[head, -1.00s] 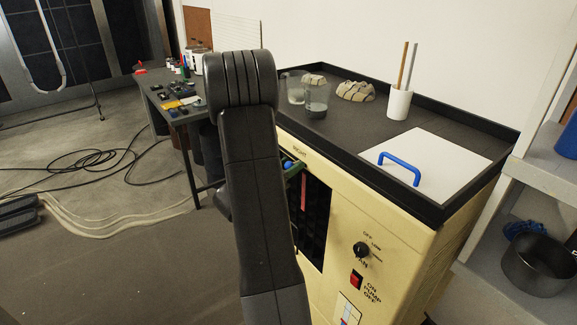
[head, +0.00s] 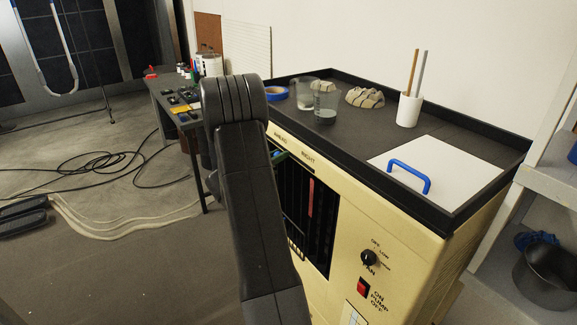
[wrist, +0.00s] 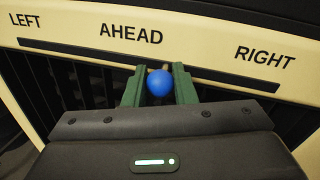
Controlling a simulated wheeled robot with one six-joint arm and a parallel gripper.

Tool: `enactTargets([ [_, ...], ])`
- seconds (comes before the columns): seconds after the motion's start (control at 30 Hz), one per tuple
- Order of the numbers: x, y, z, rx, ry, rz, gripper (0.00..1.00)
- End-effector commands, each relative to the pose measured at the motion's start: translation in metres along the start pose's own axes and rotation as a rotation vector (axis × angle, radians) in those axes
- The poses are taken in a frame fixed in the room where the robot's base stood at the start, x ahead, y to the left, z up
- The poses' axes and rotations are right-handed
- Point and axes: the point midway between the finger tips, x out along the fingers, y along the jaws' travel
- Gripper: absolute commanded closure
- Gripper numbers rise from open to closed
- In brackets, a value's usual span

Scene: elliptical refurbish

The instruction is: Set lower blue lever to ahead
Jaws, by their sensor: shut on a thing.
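A blue ball-shaped lever knob (wrist: 159,83) sits between the two green fingers of my gripper (wrist: 159,86) in the wrist view. My gripper is shut on it. The knob is just below the word AHEAD (wrist: 131,33) on the cream label strip, slightly right of that word's middle. LEFT and RIGHT are printed on either side. The lever's shaft is hidden behind the knob and gripper. My arm hides part of the front panel.
The cream cabinet has a fan dial (head: 369,258) and a red pump switch (head: 363,287) right of the dark louvres. Beakers, a white cup and a white board with a blue handle (head: 410,177) stand on top. Cables lie on the floor at left.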

Motion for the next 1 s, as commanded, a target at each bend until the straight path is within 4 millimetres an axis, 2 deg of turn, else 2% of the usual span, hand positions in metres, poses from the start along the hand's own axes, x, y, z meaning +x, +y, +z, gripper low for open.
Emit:
enactTargets([
  [0.1, 0.005, 0.024, 0.004, 0.002, 0.0, 0.001, 1.0],
  [0.23, 0.007, 0.038, 0.007, 0.002, 0.001, 0.0, 1.0],
  [0.63, 0.009, 0.044, 0.009, 0.0, 0.002, 0.001, 1.0],
  [0.67, 0.008, 0.044, 0.008, 0.0, 0.002, 0.001, 0.72],
  [0.73, 0.009, 0.044, 0.008, 0.0, 0.002, 0.001, 0.58],
  [0.77, 0.009, 0.044, 0.009, 0.0, 0.001, 0.001, 0.55],
  [1.0, 0.008, 0.044, 0.009, 0.0, 0.001, 0.001, 0.55],
])
